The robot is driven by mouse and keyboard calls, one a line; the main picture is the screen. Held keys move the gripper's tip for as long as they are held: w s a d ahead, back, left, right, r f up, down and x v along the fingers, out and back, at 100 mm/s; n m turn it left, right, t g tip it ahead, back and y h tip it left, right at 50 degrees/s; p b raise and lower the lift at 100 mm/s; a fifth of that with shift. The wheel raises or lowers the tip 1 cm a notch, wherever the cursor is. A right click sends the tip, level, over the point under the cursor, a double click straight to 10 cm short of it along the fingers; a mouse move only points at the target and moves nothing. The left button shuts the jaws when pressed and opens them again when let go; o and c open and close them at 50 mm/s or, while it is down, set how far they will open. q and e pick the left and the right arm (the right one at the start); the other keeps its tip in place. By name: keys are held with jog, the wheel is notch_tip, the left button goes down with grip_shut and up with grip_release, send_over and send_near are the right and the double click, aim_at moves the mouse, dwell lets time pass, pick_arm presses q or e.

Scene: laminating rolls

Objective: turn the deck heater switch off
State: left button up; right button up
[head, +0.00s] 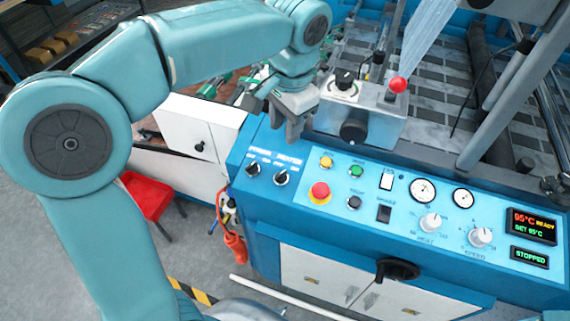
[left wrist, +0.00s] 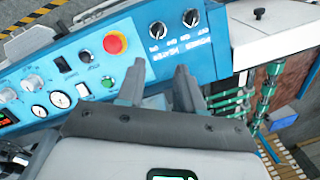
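The heater switch (head: 281,178) is a small black rotary knob on the left part of the blue control panel (head: 310,212), under a white HEATER label. The POWER knob (head: 252,170) is just left of it. The exact setting of the heater knob is too small to tell. My left gripper (head: 293,132) hangs above the panel's back edge, apart from and behind the heater knob. In the left wrist view the heater knob (left wrist: 157,30) lies beyond the fingertips of my left gripper (left wrist: 157,78), which are apart with nothing between them. My right gripper is not in view.
A red emergency button (head: 319,192) stands right of the heater knob. A grey box with a red ball lever (head: 397,86) rises behind the panel.

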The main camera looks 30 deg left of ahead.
aim_at(280, 174)
pick_arm(q)
jog(key=f, duration=0.5)
jog(key=a+f, duration=0.1)
jog(key=f, duration=0.8)
jog(key=shift+s+a+f, duration=0.1)
jog(key=shift+a+f, duration=0.05)
jog(key=shift+f, duration=0.5)
grip_shut()
